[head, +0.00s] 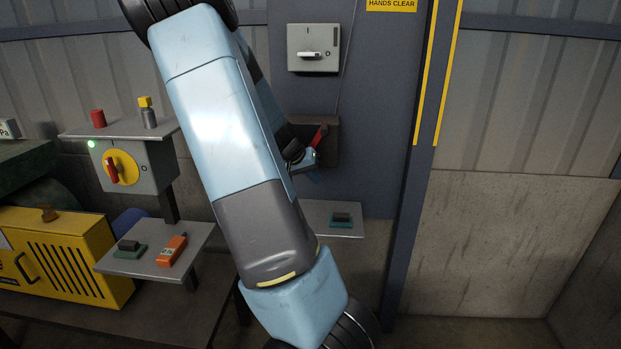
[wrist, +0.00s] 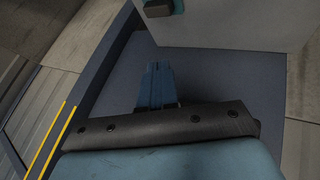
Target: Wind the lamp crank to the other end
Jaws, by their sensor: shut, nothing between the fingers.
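A red handle (head: 319,136) shows at a dark box (head: 331,152) on the blue-grey panel, partly hidden behind my arm. I cannot tell for sure that it is the lamp crank, nor which end it stands at. My gripper (head: 313,177) is just below the red handle in the head view, mostly hidden by my arm. In the wrist view my gripper's blue fingers (wrist: 157,82) are shut together and empty, in front of the panel. No crank shows in the wrist view.
A grey box with a yellow dial and red knob (head: 120,167) stands left, with a green light (head: 92,144). A small shelf (head: 310,213) with a dark teal block (head: 341,219) is below my gripper. A switch box (head: 313,48) is above. The right side is open.

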